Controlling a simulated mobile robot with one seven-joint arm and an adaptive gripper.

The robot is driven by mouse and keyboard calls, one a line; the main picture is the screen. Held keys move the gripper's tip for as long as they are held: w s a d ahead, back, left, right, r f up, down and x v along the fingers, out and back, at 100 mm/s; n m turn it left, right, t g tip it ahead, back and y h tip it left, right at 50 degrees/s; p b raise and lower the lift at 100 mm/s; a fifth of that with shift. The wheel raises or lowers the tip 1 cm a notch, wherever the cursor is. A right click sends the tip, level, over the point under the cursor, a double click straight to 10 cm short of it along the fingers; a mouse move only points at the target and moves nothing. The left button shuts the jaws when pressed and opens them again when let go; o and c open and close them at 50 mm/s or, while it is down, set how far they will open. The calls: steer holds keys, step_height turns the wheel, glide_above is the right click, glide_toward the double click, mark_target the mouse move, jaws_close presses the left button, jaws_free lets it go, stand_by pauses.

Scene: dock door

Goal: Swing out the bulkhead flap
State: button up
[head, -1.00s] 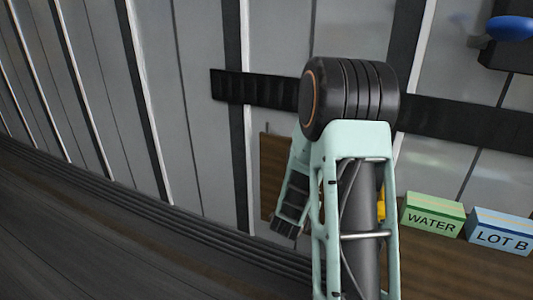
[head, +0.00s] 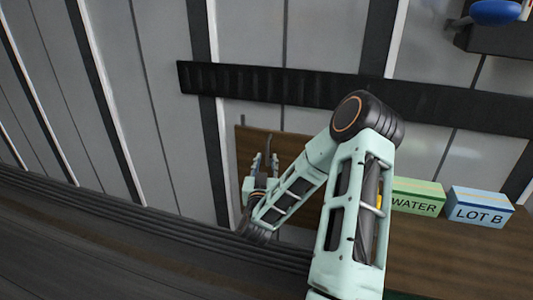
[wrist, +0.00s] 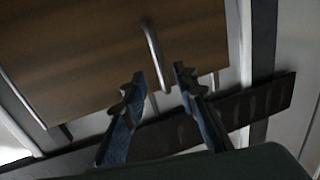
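The bulkhead flap is a brown wood-grain panel (head: 290,147) on the grey wall, partly hidden behind my arm in the head view. In the wrist view the flap (wrist: 90,60) fills the upper left and middle, and a slim metal bar handle (wrist: 153,48) stands out from it. My gripper (wrist: 160,74) is open, its two fingers apart with nothing held. The lower end of the handle shows between the fingertips; I cannot tell how far beyond them it is. In the head view my gripper (head: 264,163) is in front of the flap's left part.
A black rail (head: 270,84) runs along the wall above the flap. A green WATER box (head: 417,197) and a blue LOT B box (head: 480,207) sit on a brown surface (head: 440,262) at right. A blue knob (head: 494,12) is at the upper right.

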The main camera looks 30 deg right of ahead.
mark_target(267, 153)
steer(key=shift+x, duration=2.75)
steer(key=shift+c, duration=0.7)
jaws_close()
